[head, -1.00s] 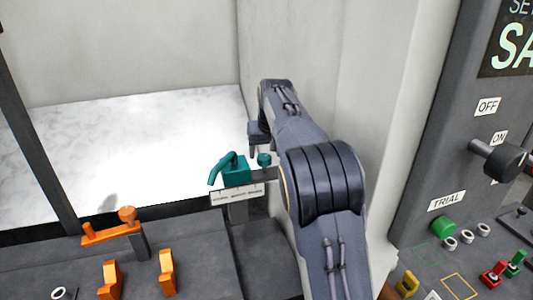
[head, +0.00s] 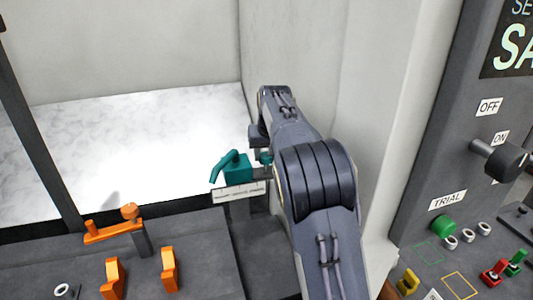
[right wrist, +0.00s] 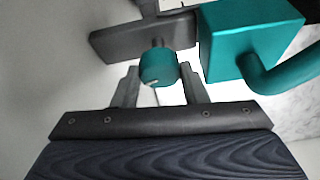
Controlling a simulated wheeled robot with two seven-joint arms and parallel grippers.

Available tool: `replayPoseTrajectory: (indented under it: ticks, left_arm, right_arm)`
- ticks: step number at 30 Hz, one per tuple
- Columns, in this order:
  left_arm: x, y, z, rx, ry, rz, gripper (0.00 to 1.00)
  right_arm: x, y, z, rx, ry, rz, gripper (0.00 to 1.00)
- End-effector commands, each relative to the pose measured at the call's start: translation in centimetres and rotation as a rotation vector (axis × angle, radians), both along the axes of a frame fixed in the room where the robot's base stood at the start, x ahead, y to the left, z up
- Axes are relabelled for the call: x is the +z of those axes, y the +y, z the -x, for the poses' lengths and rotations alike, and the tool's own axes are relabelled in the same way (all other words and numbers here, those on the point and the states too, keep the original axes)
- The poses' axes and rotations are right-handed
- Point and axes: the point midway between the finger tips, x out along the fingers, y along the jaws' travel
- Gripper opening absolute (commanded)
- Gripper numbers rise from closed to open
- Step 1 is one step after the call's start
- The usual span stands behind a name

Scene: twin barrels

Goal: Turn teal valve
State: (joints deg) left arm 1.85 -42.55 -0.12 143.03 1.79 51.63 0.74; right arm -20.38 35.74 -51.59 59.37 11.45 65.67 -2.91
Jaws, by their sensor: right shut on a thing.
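The teal valve (head: 266,157) is a small round knob on a short stem at the right of a teal block with a curved spout (head: 238,168). In the right wrist view the knob (right wrist: 158,68) sits between the fingertips, with the block (right wrist: 240,40) just to the right. My right gripper (right wrist: 158,82) is shut on the knob. In the head view the gripper (head: 262,146) is at the knob, partly hidden by my own arm. My left gripper is not in view.
An orange lever fixture (head: 115,231) and orange handles (head: 169,270) stand at the lower left. A white wall (head: 300,80) is close behind my arm. A control panel (head: 440,180) with a black knob (head: 505,160) and a green button (head: 443,226) is at the right.

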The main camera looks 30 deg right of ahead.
Motion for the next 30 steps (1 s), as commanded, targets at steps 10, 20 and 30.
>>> replayPoseTrajectory:
  ticks: [10, 20, 30]
  left_arm:
    - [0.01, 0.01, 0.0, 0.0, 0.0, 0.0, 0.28]
    - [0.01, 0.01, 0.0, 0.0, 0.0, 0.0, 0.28]
    - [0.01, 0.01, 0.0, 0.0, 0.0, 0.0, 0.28]
  right_arm:
    - [0.04, 0.28, -0.13, -0.315, 0.0, 0.002, 0.17]
    - [0.07, 0.26, -0.12, -0.371, -0.002, -0.001, 0.17]
    - [0.06, 0.25, -0.1, -0.369, -0.002, 0.0, 0.61]
